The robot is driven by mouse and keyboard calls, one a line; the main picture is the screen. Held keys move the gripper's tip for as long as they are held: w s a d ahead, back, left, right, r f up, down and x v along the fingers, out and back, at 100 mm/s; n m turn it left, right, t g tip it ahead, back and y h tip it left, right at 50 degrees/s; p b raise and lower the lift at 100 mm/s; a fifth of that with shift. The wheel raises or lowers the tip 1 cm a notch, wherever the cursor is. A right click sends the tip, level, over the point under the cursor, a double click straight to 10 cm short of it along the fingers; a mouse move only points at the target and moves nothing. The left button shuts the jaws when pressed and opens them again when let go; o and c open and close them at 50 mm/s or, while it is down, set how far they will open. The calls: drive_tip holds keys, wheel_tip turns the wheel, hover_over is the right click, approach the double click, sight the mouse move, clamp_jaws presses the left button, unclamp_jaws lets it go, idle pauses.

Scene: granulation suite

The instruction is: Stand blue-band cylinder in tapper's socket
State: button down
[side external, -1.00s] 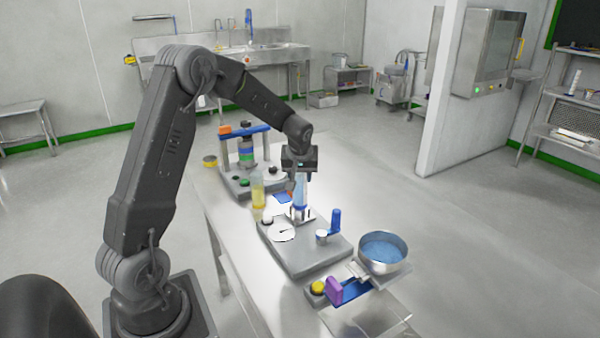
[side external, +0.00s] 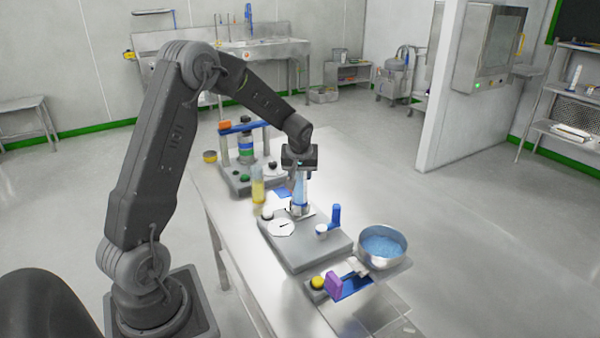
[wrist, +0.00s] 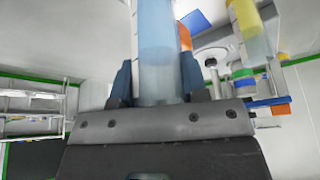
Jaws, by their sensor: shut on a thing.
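The clear cylinder with pale blue contents (side external: 300,194) stands upright between the fingers of my gripper (side external: 299,177), which is shut on it. In the wrist view the cylinder (wrist: 158,45) runs up between the two dark blue fingers (wrist: 157,82). The tapper (side external: 308,250) is a grey base with a white dial (side external: 281,228) and a blue handle (side external: 336,214). The cylinder's lower end is at the metal socket area (side external: 303,213) at the back of the tapper. I cannot tell whether it is seated there or just above it.
A yellow-filled cylinder (side external: 257,190) stands close on the left. Behind it is a grey apparatus with a blue crossbar (side external: 243,127). A metal pan of blue material (side external: 383,247) and a purple block (side external: 333,284) are at the front right.

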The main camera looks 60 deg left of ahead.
drive_tip(key=shift+f, duration=0.9)
idle(0.4)
drive_tip(key=c, duration=0.6)
unclamp_jaws()
drive_tip(key=shift+o, duration=0.6)
drive_tip(key=shift+o, duration=1.2)
wheel_tip(320, 180, up, 8)
